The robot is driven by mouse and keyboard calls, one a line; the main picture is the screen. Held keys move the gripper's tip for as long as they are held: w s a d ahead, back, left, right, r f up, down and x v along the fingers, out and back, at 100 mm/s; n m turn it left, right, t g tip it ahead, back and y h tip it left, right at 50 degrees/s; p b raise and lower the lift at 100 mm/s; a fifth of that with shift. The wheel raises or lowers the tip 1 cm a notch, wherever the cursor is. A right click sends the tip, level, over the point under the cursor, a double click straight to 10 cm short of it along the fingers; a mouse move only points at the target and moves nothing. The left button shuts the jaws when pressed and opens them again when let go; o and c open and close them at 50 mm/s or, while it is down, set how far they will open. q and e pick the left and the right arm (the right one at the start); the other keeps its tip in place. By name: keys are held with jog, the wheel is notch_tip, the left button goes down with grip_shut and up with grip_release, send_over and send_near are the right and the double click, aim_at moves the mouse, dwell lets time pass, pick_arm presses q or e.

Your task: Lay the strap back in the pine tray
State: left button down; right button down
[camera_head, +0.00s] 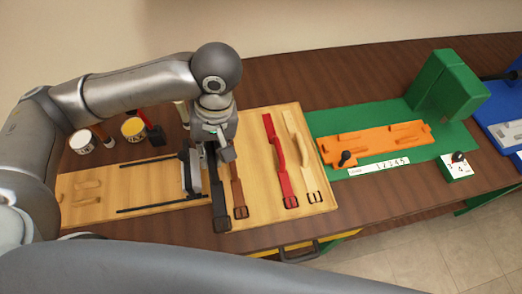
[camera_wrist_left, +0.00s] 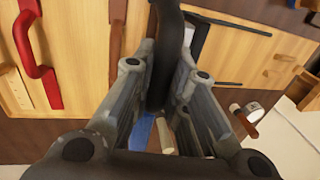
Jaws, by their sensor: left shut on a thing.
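My left gripper (camera_head: 214,152) is over the left edge of the pine tray (camera_head: 262,213), shut on a black strap (camera_head: 221,205). The black strap hangs down past the jaws, its buckle end towards the tray's near left corner. In the left wrist view the black strap (camera_wrist_left: 170,40) runs between the two fingers. I cannot tell if it touches the tray. On the tray lie a brown strap (camera_head: 238,190), a red strap (camera_head: 280,165) and a tan strap (camera_head: 300,150), side by side. My right gripper is not in view.
A pine board (camera_head: 130,188) with black rails and a grey block lies left of the tray. Two tins (camera_head: 82,141) and brushes stand behind it. A green mat with an orange fixture (camera_head: 375,143) and green block (camera_head: 445,85) is at right.

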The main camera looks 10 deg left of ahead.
pick_arm(q)
jog(key=w+d+f, duration=0.2)
jog(key=w+d+f+p, duration=0.1)
jog(key=w+d+f, duration=0.1)
jog(key=w+f, duration=0.1)
jog(key=w+d+f, duration=0.2)
jog(key=w+d, duration=0.1)
jog(key=shift+w+f, duration=0.2)
jog(key=shift+f, duration=0.15)
jog(key=shift+w+d+f+p, duration=0.15)
jog(key=shift+w+d+f, duration=0.05)
jog(key=shift+f, duration=0.15)
jog(key=shift+w+d+f+p, duration=0.15)
jog(key=shift+w+f, duration=0.05)
jog(key=shift+f, duration=0.15)
jog(key=shift+p+x, duration=0.55)
jog(key=shift+x, duration=0.6)
jog(key=shift+w+d+f, duration=0.1)
jog(key=shift+f, duration=0.3)
jog(key=shift+f, duration=0.1)
jog(key=c, duration=1.5)
grip_release()
jog(key=shift+o, duration=0.3)
